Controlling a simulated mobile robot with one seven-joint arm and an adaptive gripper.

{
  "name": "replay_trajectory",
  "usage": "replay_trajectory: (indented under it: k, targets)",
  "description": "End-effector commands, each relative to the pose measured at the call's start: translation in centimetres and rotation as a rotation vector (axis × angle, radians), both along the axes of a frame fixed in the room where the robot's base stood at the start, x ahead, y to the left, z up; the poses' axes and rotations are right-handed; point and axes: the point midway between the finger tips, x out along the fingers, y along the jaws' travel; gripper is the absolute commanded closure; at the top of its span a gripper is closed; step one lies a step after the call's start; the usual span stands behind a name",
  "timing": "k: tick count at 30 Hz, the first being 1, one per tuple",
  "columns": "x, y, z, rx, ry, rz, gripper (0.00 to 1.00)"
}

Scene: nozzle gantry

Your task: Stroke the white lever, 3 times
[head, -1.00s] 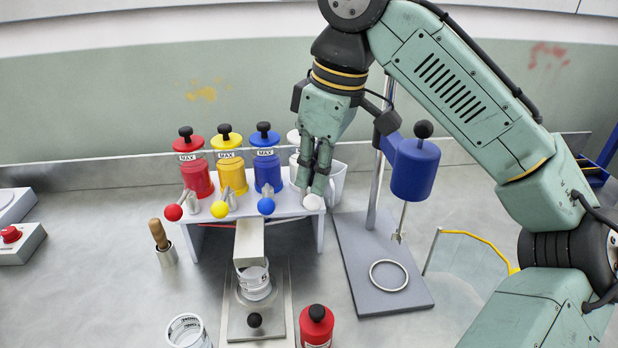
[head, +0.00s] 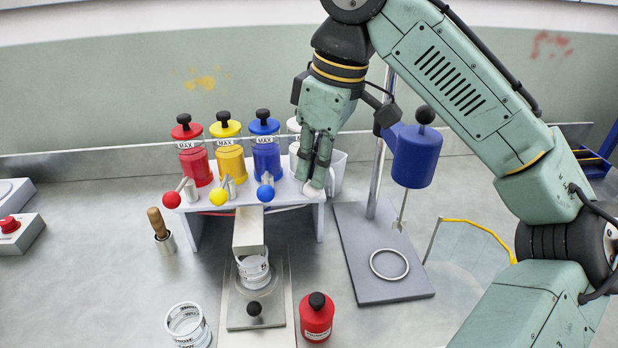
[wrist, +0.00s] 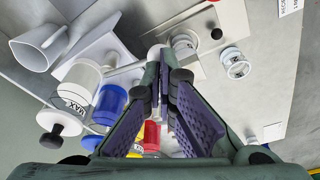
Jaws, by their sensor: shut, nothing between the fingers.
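The white lever's ball knob (head: 312,190) shows at the right front of the white dispenser stand, partly covered by my gripper. My gripper (head: 319,182) is shut and empty, pointing down, with its fingertips at the white knob. In the wrist view, the white knob (wrist: 155,51) lies right at the tips of my fingers (wrist: 166,68). They look to be touching it or very close; I cannot tell which. The white-lidded jar (wrist: 80,85) stands behind the lever.
Red (head: 172,200), yellow (head: 219,196) and blue (head: 265,193) lever knobs line up to the left. A white jug (head: 337,172) and a stand with a blue vessel (head: 416,160) are close on the right. A cup (head: 254,270) sits below the stand's front.

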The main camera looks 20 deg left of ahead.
Motion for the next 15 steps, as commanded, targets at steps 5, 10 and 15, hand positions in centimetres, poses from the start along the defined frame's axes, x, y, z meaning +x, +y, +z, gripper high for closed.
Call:
replay_trajectory:
  k: [5, 10, 15]
  targets:
    - [0.0, 0.0, -1.1, 0.0, -0.001, 0.001, 1.0]
    - [0.0, 0.0, -1.9, 0.0, -0.001, 0.0, 1.0]
    - [0.0, 0.0, -2.8, 0.0, 0.0, 0.0, 1.0]
